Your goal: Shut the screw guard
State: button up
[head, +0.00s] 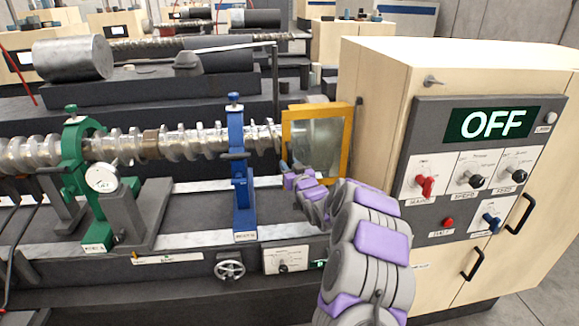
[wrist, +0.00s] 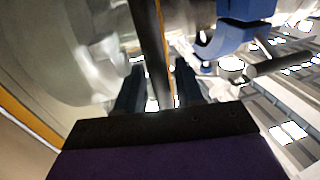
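The screw guard (head: 345,150) is a clear panel in a yellow frame, next to the cream cabinet at the right end of the metal screw (head: 190,143). My gripper (head: 287,168) is at the lower left corner of the guard's frame. In the wrist view my gripper (wrist: 158,92) has its two dark fingers apart. A dark, yellow-edged bar of the guard frame (wrist: 153,45) runs between them. Slim light gaps show beside the bar, so the fingers seem to straddle it without gripping. The fingertips are partly hidden in the head view.
A blue stand (head: 241,185) holds the screw just left of my gripper; it also shows in the wrist view (wrist: 240,35). A green stand (head: 72,160) with a dial is farther left. The cabinet's control panel (head: 440,130) reads OFF.

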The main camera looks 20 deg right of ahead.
jog(key=shift+o, duration=0.2)
jog(key=shift+s+r, duration=0.1)
jog(key=shift+s, duration=0.15)
jog(key=s+a, duration=0.1)
jog(key=s, duration=1.5)
jog(key=shift+s+p, duration=0.4)
jog(key=shift+p, duration=0.05)
jog(key=shift+a, duration=0.15)
